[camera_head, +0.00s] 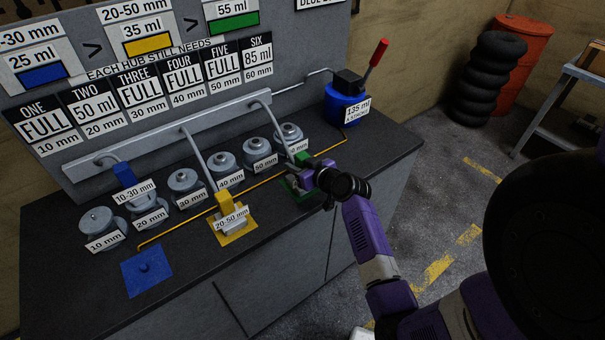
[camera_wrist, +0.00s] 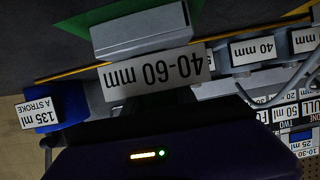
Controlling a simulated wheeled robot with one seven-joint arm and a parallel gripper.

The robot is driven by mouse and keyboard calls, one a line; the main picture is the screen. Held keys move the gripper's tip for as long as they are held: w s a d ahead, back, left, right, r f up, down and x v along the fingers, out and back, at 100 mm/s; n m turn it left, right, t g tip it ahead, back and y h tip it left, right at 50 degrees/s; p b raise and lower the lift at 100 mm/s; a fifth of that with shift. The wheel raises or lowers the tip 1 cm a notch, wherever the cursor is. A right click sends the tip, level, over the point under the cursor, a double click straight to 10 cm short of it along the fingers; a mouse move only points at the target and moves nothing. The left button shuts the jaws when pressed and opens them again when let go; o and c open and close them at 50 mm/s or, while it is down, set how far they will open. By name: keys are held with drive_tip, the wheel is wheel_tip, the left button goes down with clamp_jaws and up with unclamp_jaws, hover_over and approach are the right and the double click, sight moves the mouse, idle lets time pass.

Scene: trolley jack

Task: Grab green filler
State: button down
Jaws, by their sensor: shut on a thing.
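The green filler (camera_head: 303,157) is at the right part of the bench, with a hose reaching it from the rail. My gripper (camera_head: 309,178) is at the filler and shut on it; my wrist hides much of the filler. In the wrist view the filler's grey body (camera_wrist: 146,30) and its "40-60 mm" label (camera_wrist: 155,71) are close in front of my gripper. A green pad (camera_wrist: 88,22) lies beside and beneath the filler in that view. I cannot tell whether the filler touches the pad.
Several labelled hubs stand in a row behind a yellow line (camera_head: 200,211). The yellow filler (camera_head: 227,211) is on its pad to the left. The blue filler (camera_head: 125,175) is among the left hubs, apart from the blue pad (camera_head: 147,276). A blue pump (camera_head: 346,105) with a red-handled lever stands at the back right.

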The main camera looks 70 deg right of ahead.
drive_tip(key=shift+r, duration=0.15)
drive_tip(key=shift+r, duration=0.1)
